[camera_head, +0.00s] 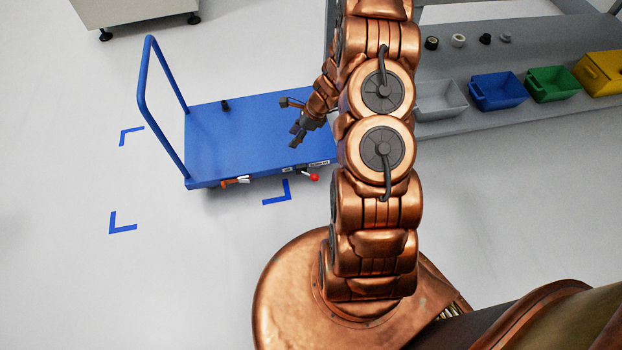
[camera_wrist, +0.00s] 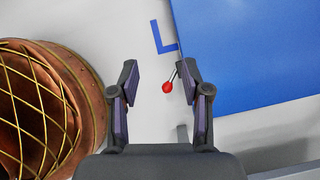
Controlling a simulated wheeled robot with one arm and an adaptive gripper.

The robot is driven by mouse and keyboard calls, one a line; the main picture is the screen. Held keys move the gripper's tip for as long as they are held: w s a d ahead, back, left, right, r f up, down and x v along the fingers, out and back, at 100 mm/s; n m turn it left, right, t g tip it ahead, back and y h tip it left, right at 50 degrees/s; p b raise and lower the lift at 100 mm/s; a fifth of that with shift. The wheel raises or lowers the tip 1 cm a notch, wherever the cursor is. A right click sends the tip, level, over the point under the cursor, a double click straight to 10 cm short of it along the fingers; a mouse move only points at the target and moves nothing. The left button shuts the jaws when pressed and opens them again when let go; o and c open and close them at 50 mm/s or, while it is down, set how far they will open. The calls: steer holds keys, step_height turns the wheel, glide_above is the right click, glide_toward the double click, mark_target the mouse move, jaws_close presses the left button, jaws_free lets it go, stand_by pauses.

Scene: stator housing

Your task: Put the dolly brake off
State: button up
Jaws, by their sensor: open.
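The blue dolly (camera_head: 255,130) stands on the floor left of my arm in the head view, its tube handle (camera_head: 147,85) at the left end. A short lever with a red knob (camera_head: 314,177) sticks out from its near edge. In the wrist view the red knob (camera_wrist: 167,86) shows between the finger lines, nearer the right finger, its thin stem running up and right to the dolly (camera_wrist: 250,50). My gripper (camera_head: 290,121) is open and empty above the deck in the head view. Its fingers (camera_wrist: 159,72) are spread; I cannot tell its height over the knob.
Blue corner marks (camera_head: 123,226) lie on the floor. An orange-and-white piece (camera_head: 236,181) sits at the dolly's near left edge. A grey shelf with a blue bin (camera_head: 497,92), a green bin (camera_head: 553,85) and a yellow bin (camera_head: 600,72) stands right.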

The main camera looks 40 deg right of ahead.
mark_target(310, 175)
steer(key=d+f+m+b, duration=0.1)
steer(key=f+m+b, duration=0.1)
steer(key=f, duration=0.6)
steer(key=s+d+f+m+b, duration=0.1)
steer(key=d+f+m+b, duration=0.1)
steer(key=f, duration=0.6)
steer(key=s+d+f+m+h+b, duration=0.1)
steer(key=d+f+b, duration=0.1)
steer(key=f, duration=0.6)
steer(key=shift+s+f+m, duration=0.1)
steer(key=shift+s+m, duration=0.15)
steer(key=shift+m, duration=0.15)
steer(key=shift+w+a+f+b, duration=0.25)
steer(key=shift+f+b, duration=0.1)
steer(key=shift+f, duration=0.15)
jaws_close()
